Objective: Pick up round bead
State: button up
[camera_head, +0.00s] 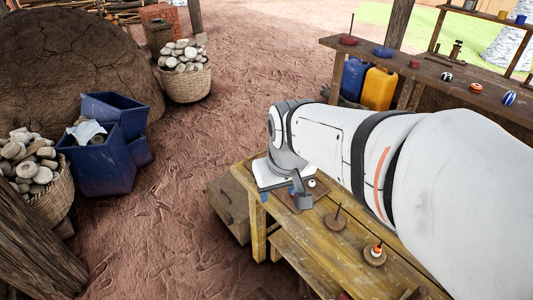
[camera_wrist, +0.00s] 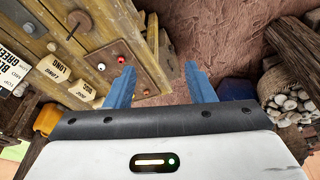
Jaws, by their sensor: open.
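My gripper (camera_wrist: 158,68) is open, its two blue fingers apart with nothing between them. In the head view it (camera_head: 301,196) hangs over the far left end of the wooden bench. A small white round bead (camera_wrist: 101,67) and a red one (camera_wrist: 121,59) lie on a brown tray (camera_wrist: 136,80) on the bench. Both are to the left of the left finger in the wrist view. In the head view the white bead (camera_head: 312,183) shows just right of the gripper, and the red one is hidden.
The bench (camera_head: 330,247) also holds upright spindles on round bases, one with an orange-and-white bead (camera_head: 376,249). Lettered blocks (camera_wrist: 53,68) stand on it. A back shelf (camera_head: 425,72) carries striped beads (camera_head: 475,87). Blue bins (camera_head: 100,165) and baskets stand left; open ground lies between.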

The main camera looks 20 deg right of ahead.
jog(key=w+d+f+n+g, duration=0.1)
jog(key=w+d+f, duration=0.55)
jog(key=w, duration=0.25)
jog(key=w+d+f, duration=0.5)
jog(key=w+f, duration=0.3)
jog(key=w, duration=0.1)
jog(key=shift+n+g, duration=0.3)
jog(key=w+d+f, duration=0.1)
jog(key=f, duration=0.2)
jog(key=w+d+f+p, duration=0.1)
jog(key=d+f, duration=0.1)
jog(key=f, duration=0.2)
jog(key=w+d+f, duration=0.1)
jog(key=f, duration=0.2)
jog(key=shift+d+f, duration=0.15)
jog(key=shift+d, duration=0.15)
jog(key=f, duration=0.1)
jog(key=f+p, duration=0.1)
jog(key=w+a+f+p, duration=0.1)
jog(key=shift+f, duration=0.25)
jog(key=shift+w+f, duration=0.1)
jog(key=shift+f, duration=0.65)
jog(key=c, duration=1)
